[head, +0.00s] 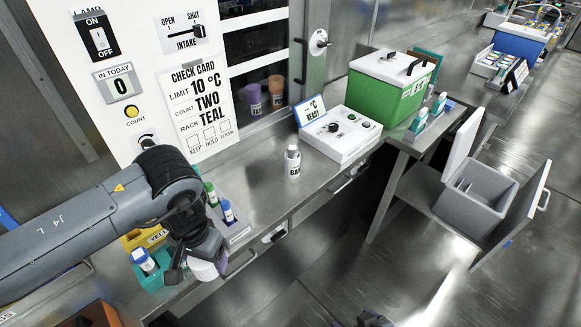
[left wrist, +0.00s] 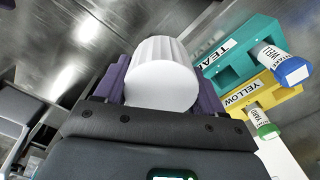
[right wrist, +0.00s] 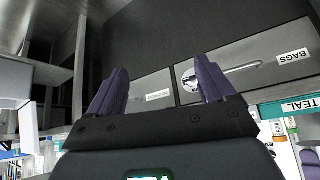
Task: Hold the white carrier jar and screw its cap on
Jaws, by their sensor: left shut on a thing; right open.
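My left gripper (head: 208,268) is shut on a white ribbed round piece (left wrist: 162,75). It looks like the cap, with a smooth face toward my palm, between the purple fingers. In the head view the white piece (head: 203,270) is partly hidden by the gripper, at the bench's front edge. I cannot tell whether a jar is joined to it. My right gripper (right wrist: 160,90) is open and empty, facing the drawer fronts; only a dark bit of it (head: 374,320) shows at the head view's bottom edge. A white round thing (right wrist: 187,78) is partly hidden behind its right finger.
Teal (left wrist: 232,52) and yellow (left wrist: 245,98) racks with capped tubes are close to my left gripper. A white control box (head: 340,138) and green cooler (head: 388,88) stand farther right. An open grey bin (head: 475,190) stands below.

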